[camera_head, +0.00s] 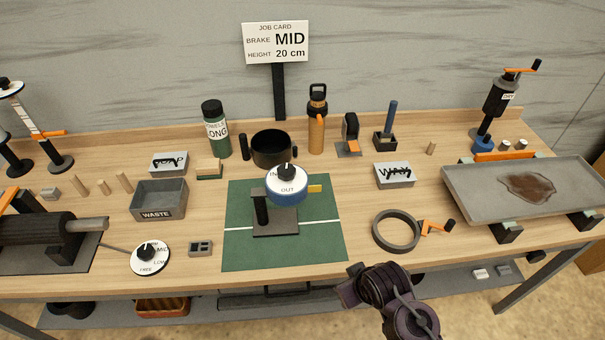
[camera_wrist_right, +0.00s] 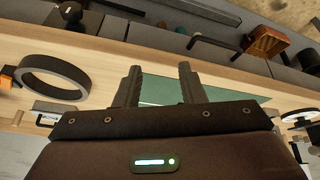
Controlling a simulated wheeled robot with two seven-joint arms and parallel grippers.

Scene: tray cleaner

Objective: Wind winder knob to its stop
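A round white-and-blue dial with a black knob (camera_head: 286,171), marked IN and OUT, sits on a dark stand (camera_head: 276,222) on the green mat (camera_head: 240,248). A small yellow tab (camera_head: 315,188) juts from its right side. I take this to be the winder knob; no label names it. My right gripper (camera_head: 350,285) is in front of the table's front edge, right of and nearer than the stand, apart from it. In the right wrist view its two fingers (camera_wrist_right: 160,88) are spread with nothing between them; the mat shows beyond. My left gripper is out of view.
A dark ring (camera_head: 397,250) and an orange crank (camera_head: 433,227) lie right of the mat. A FREE/LOW/MID dial (camera_head: 150,277), a waste bin (camera_head: 158,213) and a dark roller (camera_head: 40,229) are left. A stained tray (camera_head: 465,205) stands right. The job card (camera_head: 276,42) reads brake MID, height 20 cm.

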